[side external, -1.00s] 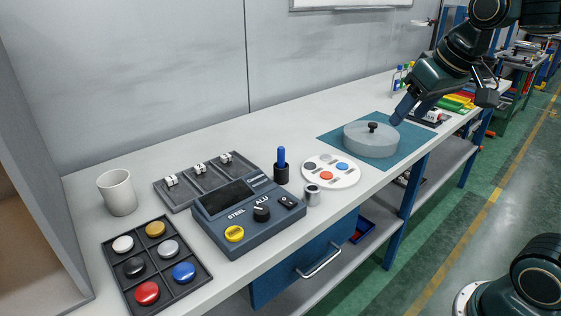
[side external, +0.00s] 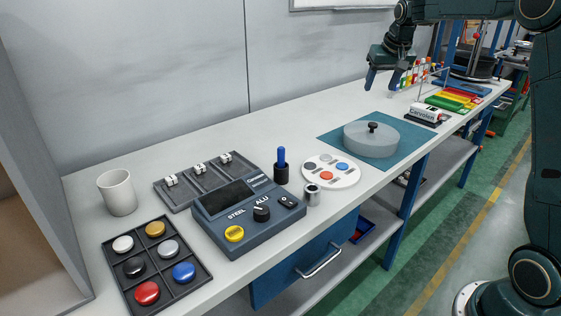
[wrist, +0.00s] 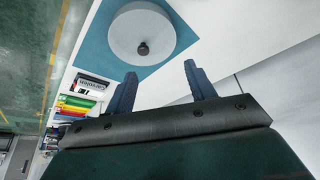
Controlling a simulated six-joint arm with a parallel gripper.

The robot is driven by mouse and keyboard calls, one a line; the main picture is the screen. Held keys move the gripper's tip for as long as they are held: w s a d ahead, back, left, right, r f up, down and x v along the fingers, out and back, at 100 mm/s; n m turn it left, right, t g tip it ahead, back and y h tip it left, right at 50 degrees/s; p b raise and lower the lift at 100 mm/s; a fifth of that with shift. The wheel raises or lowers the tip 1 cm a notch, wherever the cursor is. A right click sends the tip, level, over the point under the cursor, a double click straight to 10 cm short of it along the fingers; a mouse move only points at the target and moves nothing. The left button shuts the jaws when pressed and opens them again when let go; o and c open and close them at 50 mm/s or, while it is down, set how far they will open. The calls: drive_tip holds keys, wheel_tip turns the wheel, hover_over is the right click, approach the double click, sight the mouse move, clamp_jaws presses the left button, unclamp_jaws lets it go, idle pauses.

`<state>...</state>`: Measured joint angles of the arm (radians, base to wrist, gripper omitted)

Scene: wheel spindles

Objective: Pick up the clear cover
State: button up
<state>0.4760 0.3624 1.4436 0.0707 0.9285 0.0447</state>
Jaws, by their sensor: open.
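The clear cover (side external: 371,140) is a low, round, translucent grey lid with a black knob (side external: 373,127) on top. It sits on a teal mat (side external: 328,137) toward the far part of the bench. The wrist view also shows the cover (wrist: 122,35) and its knob (wrist: 143,48) from above. My gripper (side external: 382,82) is open and empty, above and behind the cover in the side view, apart from it. In the wrist view its two fingers (wrist: 158,80) point toward the cover, with clear space before the knob.
A round white disc (side external: 318,176) with coloured buttons lies in front of the mat. A blue spindle (side external: 281,163), a control box (side external: 247,216), a button tray (side external: 156,266) and a white mug (side external: 117,192) stand nearer. A labelled block (side external: 424,113) and coloured bins (side external: 452,100) lie beyond the mat.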

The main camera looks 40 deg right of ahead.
drive_tip(key=m, duration=0.1)
approach(373, 123)
drive_tip(key=shift+x, duration=1.85)
drive_tip(key=shift+w, duration=0.1)
drive_tip(key=shift+x, duration=2.5)
drive_tip(key=shift+a+f, duration=0.1)
drive_tip(key=shift+c, duration=0.2)
clamp_jaws()
